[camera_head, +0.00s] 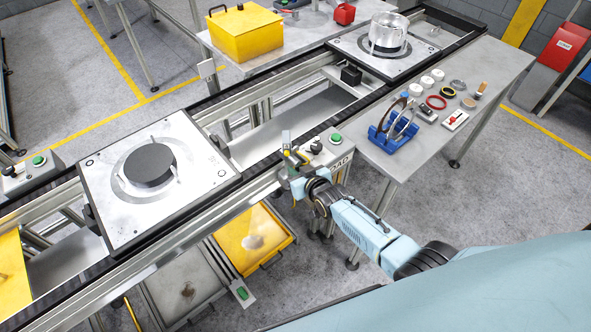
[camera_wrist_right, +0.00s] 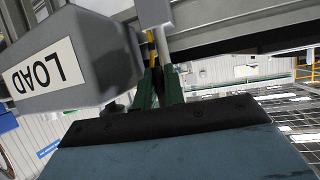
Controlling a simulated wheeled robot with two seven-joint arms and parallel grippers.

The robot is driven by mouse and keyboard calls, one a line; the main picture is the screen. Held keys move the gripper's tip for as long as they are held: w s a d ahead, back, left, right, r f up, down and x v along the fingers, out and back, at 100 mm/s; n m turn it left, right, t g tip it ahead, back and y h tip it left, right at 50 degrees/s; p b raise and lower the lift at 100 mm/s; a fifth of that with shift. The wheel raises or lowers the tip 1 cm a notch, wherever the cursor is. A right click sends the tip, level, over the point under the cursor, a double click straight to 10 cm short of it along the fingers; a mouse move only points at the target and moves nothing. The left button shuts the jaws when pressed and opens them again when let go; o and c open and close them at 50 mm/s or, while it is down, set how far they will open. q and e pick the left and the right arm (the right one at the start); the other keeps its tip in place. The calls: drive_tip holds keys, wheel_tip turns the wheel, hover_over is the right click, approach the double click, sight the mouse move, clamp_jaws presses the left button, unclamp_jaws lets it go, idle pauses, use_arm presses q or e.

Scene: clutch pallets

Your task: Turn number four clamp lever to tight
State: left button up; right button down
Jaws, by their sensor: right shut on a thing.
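My right gripper (camera_head: 291,163) is at the near rail of the conveyor, just left of the LOAD control box (camera_head: 341,163). In the right wrist view its green fingers (camera_wrist_right: 159,82) are shut on a thin upright rod (camera_wrist_right: 160,45), which runs up to a grey block (camera_wrist_right: 155,12). I take this rod to be the clamp lever; no number four marking is readable, and its tight or loose setting cannot be told. A small pale plate (camera_head: 287,138) stands just above the gripper in the head view. My left gripper is not in view.
The LOAD box (camera_wrist_right: 62,73) sits close beside the fingers. A pallet (camera_head: 205,180) with a black disc stands left on the conveyor; another pallet (camera_head: 345,44) with a metal cylinder is at the back. A bench (camera_head: 420,150) at right holds a blue rack (camera_head: 391,138) and small parts.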

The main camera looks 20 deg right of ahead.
idle(0.6)
drive_tip(key=c, duration=1.5)
unclamp_jaws()
drive_tip(key=shift+d, duration=0.1)
drive_tip(key=shift+s+r, duration=0.15)
drive_tip(key=shift+s, duration=0.05)
drive_tip(key=p+v, duration=0.1)
drive_tip(key=v, duration=1.2)
